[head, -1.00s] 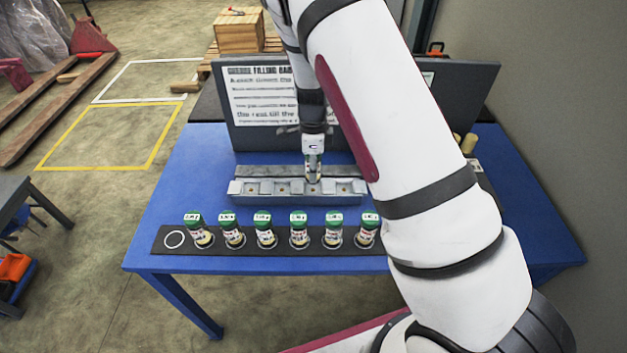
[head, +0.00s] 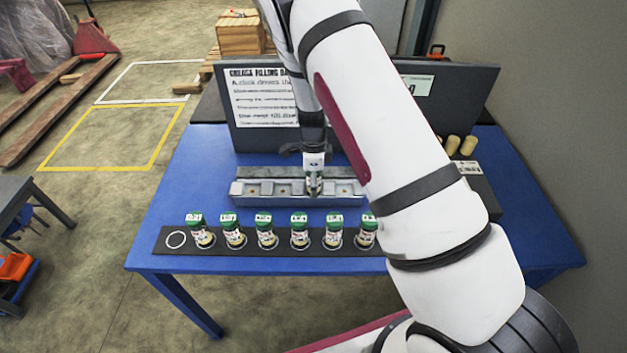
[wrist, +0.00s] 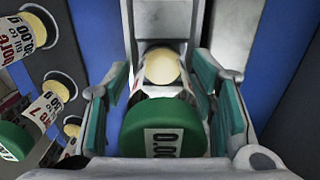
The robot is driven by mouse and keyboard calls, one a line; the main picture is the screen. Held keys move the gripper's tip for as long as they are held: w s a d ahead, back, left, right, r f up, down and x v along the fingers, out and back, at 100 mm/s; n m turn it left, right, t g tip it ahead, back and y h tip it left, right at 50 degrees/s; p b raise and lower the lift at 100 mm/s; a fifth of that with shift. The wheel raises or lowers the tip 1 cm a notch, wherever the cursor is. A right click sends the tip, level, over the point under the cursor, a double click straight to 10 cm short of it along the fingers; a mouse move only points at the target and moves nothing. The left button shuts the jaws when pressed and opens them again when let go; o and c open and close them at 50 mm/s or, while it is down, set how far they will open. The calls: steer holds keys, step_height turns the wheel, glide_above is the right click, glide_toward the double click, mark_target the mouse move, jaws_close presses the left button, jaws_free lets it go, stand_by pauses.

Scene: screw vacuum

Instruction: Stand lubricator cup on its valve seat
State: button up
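The lubricator cup (wrist: 163,128) has a green cap, a white printed label and a cream end. In the wrist view it lies between the teal pads of my gripper (wrist: 163,105), which is shut on it. The green cap faces the wrist camera and the cream end points away. In the head view my gripper (head: 314,188) is at the right part of the grey metal block (head: 262,200), which carries a row of valve seats (head: 283,188). The fingers and block hide the cup's lower end, so I cannot tell whether it touches a seat.
Several similar green-capped cups (head: 265,230) stand on a black strip (head: 300,264) at the table's front. An empty white ring (head: 176,240) is at its left end. A dark board with a printed sign (head: 262,98) stands behind the block. The blue table (head: 180,190) is clear on the left.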

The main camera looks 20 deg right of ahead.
steer(key=shift+w+r, duration=0.15)
steer(key=shift+r, duration=0.05)
step_height(320, 180, up, 12)
steer(key=shift+r+b, duration=0.1)
steer(key=shift+b, duration=0.6)
steer(key=s+a+r+n+t+y, duration=0.1)
steer(key=s+r+n, duration=0.45)
steer(key=r, duration=0.45)
steer(key=s+r+n+t+y, duration=0.1)
steer(key=s+r+n, duration=0.4)
steer(key=s+r, duration=0.3)
steer(key=s+r+n+t+h, duration=0.1)
steer(key=s+r+n, duration=0.2)
steer(key=s+n, duration=0.2)
steer(key=s+d+r+n+t+h, duration=0.1)
steer(key=s+r+n, duration=0.3)
steer(key=s, duration=0.6)
steer(key=shift+r+n+t, duration=0.2)
steer(key=shift+n+t, duration=0.5)
steer(key=shift+n, duration=0.35)
